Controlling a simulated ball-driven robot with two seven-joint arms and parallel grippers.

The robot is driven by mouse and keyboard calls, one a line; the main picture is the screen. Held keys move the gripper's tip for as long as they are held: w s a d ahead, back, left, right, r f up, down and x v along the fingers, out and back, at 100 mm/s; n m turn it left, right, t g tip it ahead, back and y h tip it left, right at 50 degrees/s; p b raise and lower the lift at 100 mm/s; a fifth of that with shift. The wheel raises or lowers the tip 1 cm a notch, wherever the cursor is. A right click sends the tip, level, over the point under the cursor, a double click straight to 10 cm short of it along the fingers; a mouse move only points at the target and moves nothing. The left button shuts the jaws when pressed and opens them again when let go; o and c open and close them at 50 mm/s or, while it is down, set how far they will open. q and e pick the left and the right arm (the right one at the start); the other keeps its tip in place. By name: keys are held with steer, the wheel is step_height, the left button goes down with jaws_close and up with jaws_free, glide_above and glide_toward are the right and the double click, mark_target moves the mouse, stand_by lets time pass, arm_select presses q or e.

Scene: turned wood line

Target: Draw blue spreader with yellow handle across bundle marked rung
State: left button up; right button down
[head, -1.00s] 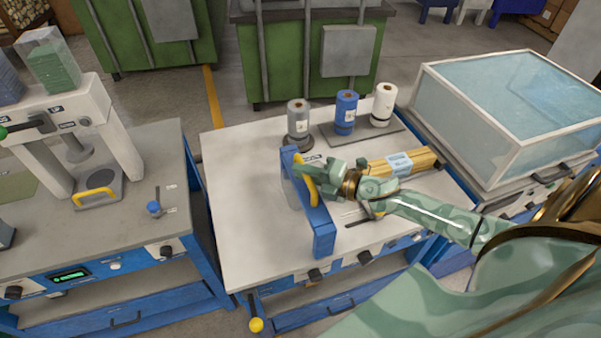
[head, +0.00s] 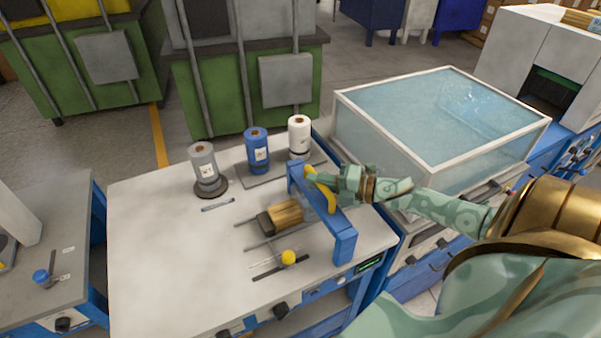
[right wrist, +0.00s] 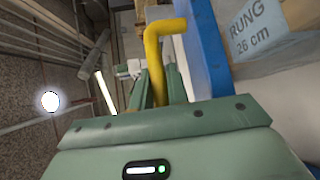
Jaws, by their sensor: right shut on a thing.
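The blue spreader (head: 343,238) is a long bar across the right part of the table, with a yellow handle (head: 330,203) on it. My right gripper (head: 318,182) is shut on the handle, which also shows between its fingers in the right wrist view (right wrist: 154,62). The bundle of tan wood (head: 287,212), with a dark block at its left end, shows left of the spreader. The rest of it is hidden behind spreader and arm. In the right wrist view a pale label (right wrist: 255,32) reads RUNG 26 cm, beside the blue bar. My left gripper is out of view.
Grey (head: 206,170), blue (head: 256,152) and white (head: 299,137) rolls stand along the table's back. A yellow knob (head: 288,257) is in front of the bundle. A glass-topped case (head: 440,172) stands close on the right. The table's left half (head: 150,240) is clear.

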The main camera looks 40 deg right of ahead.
steer(key=shift+s+d, duration=0.2)
steer(key=shift+d, duration=0.5)
steer(key=shift+s+d, duration=0.15)
steer(key=shift+d, duration=0.5)
steer(key=c, duration=1.4)
jaws_free()
steer(key=shift+o, duration=0.2)
steer(key=v, duration=0.7)
steer(key=shift+s+d, duration=0.15)
steer(key=shift+s, duration=0.1)
